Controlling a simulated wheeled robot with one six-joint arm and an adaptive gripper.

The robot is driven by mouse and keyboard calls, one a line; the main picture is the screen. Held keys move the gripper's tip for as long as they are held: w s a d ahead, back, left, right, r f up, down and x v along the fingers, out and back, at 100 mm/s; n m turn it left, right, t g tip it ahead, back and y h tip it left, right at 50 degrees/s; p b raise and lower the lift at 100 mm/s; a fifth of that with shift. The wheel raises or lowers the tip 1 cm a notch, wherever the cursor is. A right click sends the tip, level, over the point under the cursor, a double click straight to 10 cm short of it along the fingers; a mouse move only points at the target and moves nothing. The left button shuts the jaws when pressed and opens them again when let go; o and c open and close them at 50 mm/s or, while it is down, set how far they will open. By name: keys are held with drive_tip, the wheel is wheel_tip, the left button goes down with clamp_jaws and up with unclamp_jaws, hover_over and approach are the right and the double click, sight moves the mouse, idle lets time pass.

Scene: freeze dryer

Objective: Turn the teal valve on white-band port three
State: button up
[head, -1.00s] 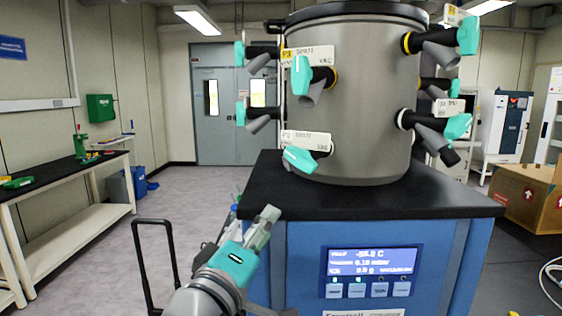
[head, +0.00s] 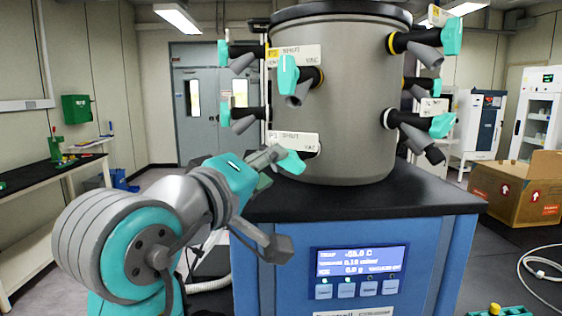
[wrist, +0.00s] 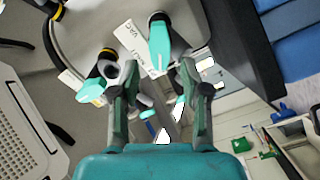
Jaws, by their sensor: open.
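The teal valve (head: 291,163) of port three sits low on the front of the grey drum, under a white label (head: 292,141) reading P3 SHUT. Its band is mostly hidden. My gripper (head: 274,160) is open just left of this valve in the head view, overlapping it, its fingers pointing right. In the wrist view the teal handle (wrist: 160,45) lies just beyond the gap between my open fingertips (wrist: 156,75). I cannot tell whether they touch it. A yellow-banded port's teal valve (wrist: 92,90) is beside my left finger in that view.
Other teal valves surround the drum (head: 350,110), including one above port three (head: 288,74) and a white-banded one at right (head: 442,125). The black top (head: 400,195) lies below. A cardboard box (head: 515,190) and workbench (head: 60,175) stand apart.

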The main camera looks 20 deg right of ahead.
sight(288, 160)
drive_tip(key=shift+x, duration=2.55)
clamp_jaws()
